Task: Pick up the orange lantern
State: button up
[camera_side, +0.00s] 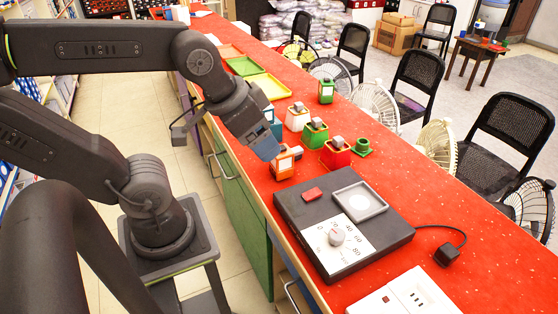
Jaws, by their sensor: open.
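The orange lantern (282,166) stands upright on the red counter, near its left edge, with a pale panel on its side. My gripper (268,153) points down at it from the upper left, and its blue fingers overlap the lantern's upper left part in the picture. The gripper is open. I cannot tell whether the fingers touch the lantern or are around it, because they hide part of its top.
A white lantern (297,118), green lantern (315,133) and red lantern (337,154) stand close by on the red counter (440,195). Another green lantern (326,92) is farther back. A green cup-like piece (362,147) is at right. A black dial device (300,208) lies in front.

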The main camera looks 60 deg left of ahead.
jog(key=shift+o, duration=0.3)
jog(key=shift+o, duration=1.3)
jog(key=n+g+y, duration=0.5)
jog(key=n+g, duration=0.1)
jog(key=n, duration=1.2)
send_near(283, 148)
jog(key=shift+h, duration=0.3)
jog(key=x, duration=0.2)
jog(key=a+x, duration=0.1)
jog(key=x, duration=0.4)
jog(key=shift+s+a, duration=0.1)
jog(key=shift+a, duration=0.2)
jog(key=shift+d+x, duration=0.2)
jog(key=shift+x, duration=1.2)
jog(key=shift+d+x, duration=0.15)
jog(key=shift+x, duration=1.3)
